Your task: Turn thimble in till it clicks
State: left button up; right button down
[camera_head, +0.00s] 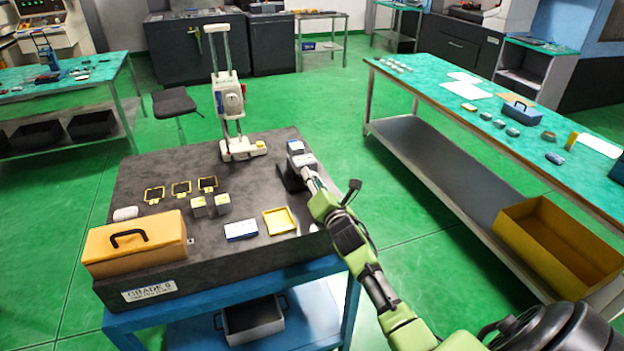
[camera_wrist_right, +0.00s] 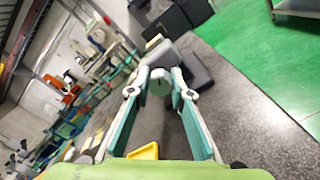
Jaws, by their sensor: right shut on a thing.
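A grey micrometer (camera_head: 298,158) sits in a dark stand (camera_head: 288,180) near the right edge of the granite plate. In the right wrist view its round thimble end (camera_wrist_right: 159,82) faces me, between the two fingers of my right gripper (camera_wrist_right: 160,88). The fingers press on the thimble from both sides, so the gripper is shut on it. In the head view my right gripper (camera_head: 310,176) reaches the micrometer from the lower right and hides part of it. The scale markings are too small to read. My left gripper is not in view.
The granite plate (camera_head: 150,220) also holds a tall white height gauge (camera_head: 229,100), an orange case (camera_head: 135,243), yellow-framed pieces, small blocks (camera_head: 198,206), a blue-white box (camera_head: 241,230) and a yellow tray (camera_head: 279,220). A green-topped bench (camera_head: 440,75) stands to the right.

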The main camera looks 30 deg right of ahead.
jog(key=m, duration=1.2)
jog(key=shift+m, duration=0.4)
jog(key=m+p, duration=0.1)
jog(key=m, duration=1.1)
jog(key=shift+m, duration=0.3)
jog(key=m, duration=0.5)
jog(key=shift+m, duration=0.3)
jog(key=m, duration=0.6)
jog(key=shift+d, duration=0.1)
jog(key=m, duration=0.6)
jog(key=shift+f+m, duration=0.1)
jog(key=shift+m, duration=0.2)
jog(key=m, duration=0.5)
jog(key=shift+m, duration=0.4)
